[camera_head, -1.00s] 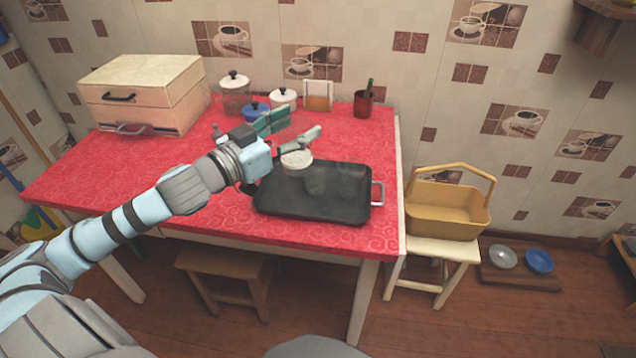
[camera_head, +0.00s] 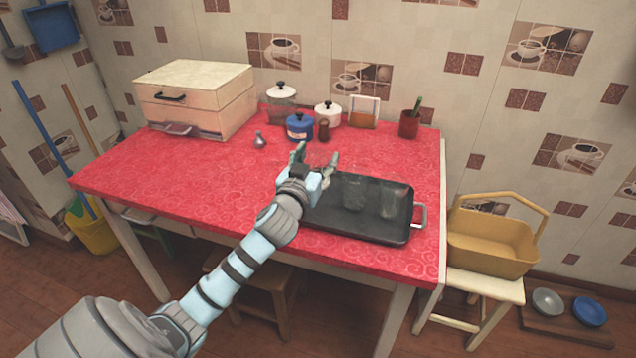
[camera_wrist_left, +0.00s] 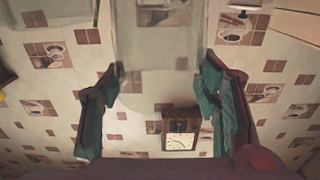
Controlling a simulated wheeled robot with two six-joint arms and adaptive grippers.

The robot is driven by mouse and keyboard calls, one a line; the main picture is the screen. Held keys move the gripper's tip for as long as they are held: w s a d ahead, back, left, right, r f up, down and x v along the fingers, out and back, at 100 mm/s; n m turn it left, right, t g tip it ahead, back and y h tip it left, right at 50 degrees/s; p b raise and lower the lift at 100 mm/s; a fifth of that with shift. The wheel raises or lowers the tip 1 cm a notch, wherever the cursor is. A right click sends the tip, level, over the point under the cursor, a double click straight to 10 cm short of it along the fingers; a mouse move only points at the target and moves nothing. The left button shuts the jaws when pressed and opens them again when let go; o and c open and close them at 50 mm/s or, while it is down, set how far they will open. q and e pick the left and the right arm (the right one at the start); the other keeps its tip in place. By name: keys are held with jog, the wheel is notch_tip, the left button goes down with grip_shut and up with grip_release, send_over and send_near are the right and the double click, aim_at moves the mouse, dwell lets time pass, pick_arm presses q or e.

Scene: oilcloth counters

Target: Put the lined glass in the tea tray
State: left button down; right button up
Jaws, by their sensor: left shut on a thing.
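My left gripper (camera_head: 316,160) is above the red table, at the left back corner of the tea tray. In the left wrist view, its two green fingertips (camera_wrist_left: 160,105) stand on either side of a clear glass (camera_wrist_left: 157,70), which it is shut on. The glass's lines cannot be made out, and in the head view it is barely visible. The tea tray (camera_head: 340,229) is dark and rectangular with metal handles. Two see-through glasses stand in it, a left one (camera_head: 355,193) and a right one (camera_head: 393,201). My right gripper is not in view.
Behind the gripper stand a blue pot (camera_head: 300,127), white-lidded jars (camera_head: 328,113), a brown shaker (camera_head: 324,131) and a red cup (camera_head: 409,124). A cream drawer box (camera_head: 195,97) is at the back left. The table's left front (camera_head: 190,190) is clear. A yellow basket (camera_head: 492,246) stands right.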

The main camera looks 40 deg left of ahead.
pick_arm(q)
notch_tip(320, 180, down, 4)
jog(key=shift+f+b, duration=0.25)
jog(key=shift+b, duration=0.6)
jog(key=shift+f, duration=0.3)
jog(key=shift+r, duration=0.15)
jog(key=shift+f, duration=0.2)
jog(key=c, duration=0.8)
grip_release()
jog(key=shift+c, duration=0.2)
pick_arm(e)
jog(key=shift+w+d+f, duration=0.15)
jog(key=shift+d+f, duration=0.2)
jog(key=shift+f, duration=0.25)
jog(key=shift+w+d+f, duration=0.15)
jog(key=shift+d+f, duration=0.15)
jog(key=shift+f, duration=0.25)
